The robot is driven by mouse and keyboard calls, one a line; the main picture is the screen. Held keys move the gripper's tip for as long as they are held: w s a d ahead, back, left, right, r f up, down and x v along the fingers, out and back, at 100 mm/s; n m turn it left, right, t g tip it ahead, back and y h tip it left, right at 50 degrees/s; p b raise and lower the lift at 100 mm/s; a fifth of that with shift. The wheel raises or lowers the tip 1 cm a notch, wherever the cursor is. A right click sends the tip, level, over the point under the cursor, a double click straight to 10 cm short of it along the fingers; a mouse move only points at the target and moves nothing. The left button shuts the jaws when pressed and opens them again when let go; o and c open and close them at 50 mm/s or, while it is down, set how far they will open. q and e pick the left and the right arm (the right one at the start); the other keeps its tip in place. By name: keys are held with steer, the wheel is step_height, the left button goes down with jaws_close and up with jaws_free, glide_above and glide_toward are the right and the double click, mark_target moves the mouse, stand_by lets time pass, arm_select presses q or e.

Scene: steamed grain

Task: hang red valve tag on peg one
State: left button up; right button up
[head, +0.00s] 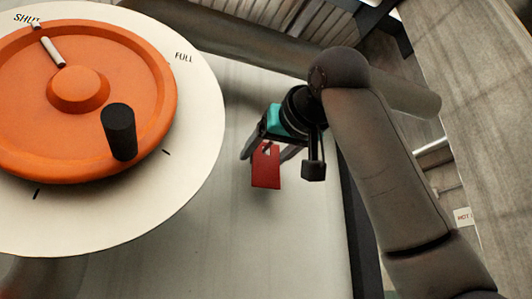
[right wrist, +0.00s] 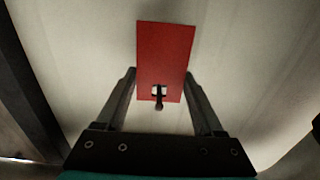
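The red valve tag (head: 266,170) is a flat plate with a notch at its upper end, near the pale panel right of the orange wheel. In the right wrist view, the tag (right wrist: 163,52) shows a pale opening at its near end. A small dark peg (right wrist: 158,103) stands at that opening, and I cannot tell whether the tag rests on it. My right gripper (head: 262,161) is spread around the tag, one finger along each side. My left gripper is not in view.
The large orange wheel (head: 125,70) with a black handle (head: 119,133) sits on a round white dial (head: 205,110) at the left. The pale panel (head: 300,240) is clear below the tag. Its dark edge (head: 358,240) runs along the right.

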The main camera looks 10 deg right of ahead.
steer(key=c, duration=0.7)
steer(key=o, duration=1.2)
steer(key=c, duration=1.4)
steer(key=shift+c, duration=0.2)
steer(key=shift+r, duration=0.25)
steer(key=shift+s, duration=0.15)
steer(key=shift+s+d+b, duration=0.15)
steer(key=shift+s+b, duration=0.15)
steer(key=shift+s, duration=0.45)
steer(key=shift+s+d+b, duration=0.15)
steer(key=shift+s+b, duration=0.15)
steer(key=shift+s, duration=0.4)
steer(key=shift+s, duration=0.15)
